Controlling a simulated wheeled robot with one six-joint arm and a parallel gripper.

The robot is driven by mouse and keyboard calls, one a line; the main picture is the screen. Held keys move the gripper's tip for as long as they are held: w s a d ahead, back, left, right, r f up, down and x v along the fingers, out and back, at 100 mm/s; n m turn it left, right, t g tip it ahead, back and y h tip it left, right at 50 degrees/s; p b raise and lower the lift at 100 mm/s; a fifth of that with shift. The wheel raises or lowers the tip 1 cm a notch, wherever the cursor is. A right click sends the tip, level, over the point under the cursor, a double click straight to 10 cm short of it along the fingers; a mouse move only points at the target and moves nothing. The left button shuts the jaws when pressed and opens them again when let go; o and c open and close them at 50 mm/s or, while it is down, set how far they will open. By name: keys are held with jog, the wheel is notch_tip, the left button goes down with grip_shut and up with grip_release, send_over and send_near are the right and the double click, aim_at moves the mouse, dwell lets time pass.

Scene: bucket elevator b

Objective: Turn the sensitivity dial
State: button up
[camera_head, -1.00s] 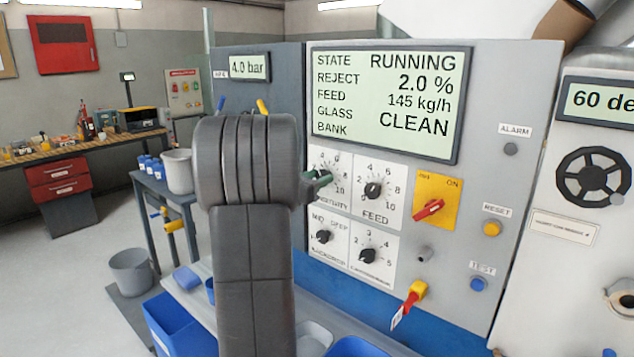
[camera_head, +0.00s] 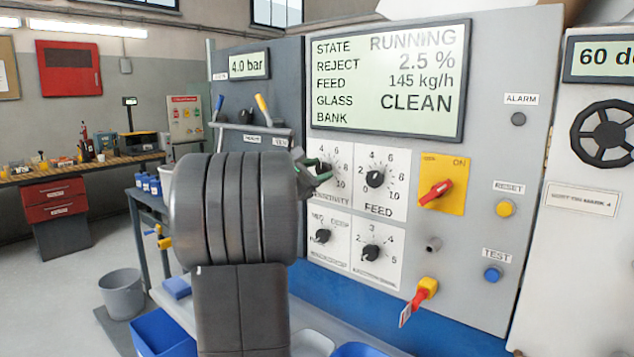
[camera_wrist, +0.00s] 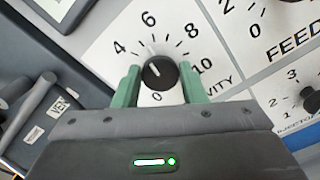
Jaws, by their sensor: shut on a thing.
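The sensitivity dial (camera_wrist: 160,73) is a round black knob on a white scale plate. In the wrist view it sits between my gripper's green fingers (camera_wrist: 160,84), one on each side, and my gripper is shut on it. A white mark on the knob points up and left, roughly between 4 and 6. In the head view my gripper (camera_head: 316,172) reaches the dial from the left, hiding part of the knob and scale. The display (camera_head: 390,80) reads RUNNING, REJECT 2.5 %, FEED 145 kg/h, GLASS CLEAN.
The feed dial (camera_head: 375,179) is close on the right, with two more dials below. A red switch on a yellow plate (camera_head: 441,184), a yellow reset button (camera_head: 505,208) and a blue test button (camera_head: 492,274) are further right. Blue bins (camera_head: 172,335) stand below.

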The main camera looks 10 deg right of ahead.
jog(key=shift+m, duration=0.3)
jog(key=o, duration=1)
jog(key=shift+c, duration=0.2)
jog(key=shift+s, duration=0.1)
jog(key=b+v, duration=0.1)
jog(key=v, duration=1.2)
jog(key=shift+s+a+b, duration=0.2)
jog(key=shift+a+b, duration=0.1)
jog(key=shift+b, duration=0.05)
jog(key=p+x, duration=0.1)
jog(key=x, duration=1.3)
jog(key=shift+a, duration=0.1)
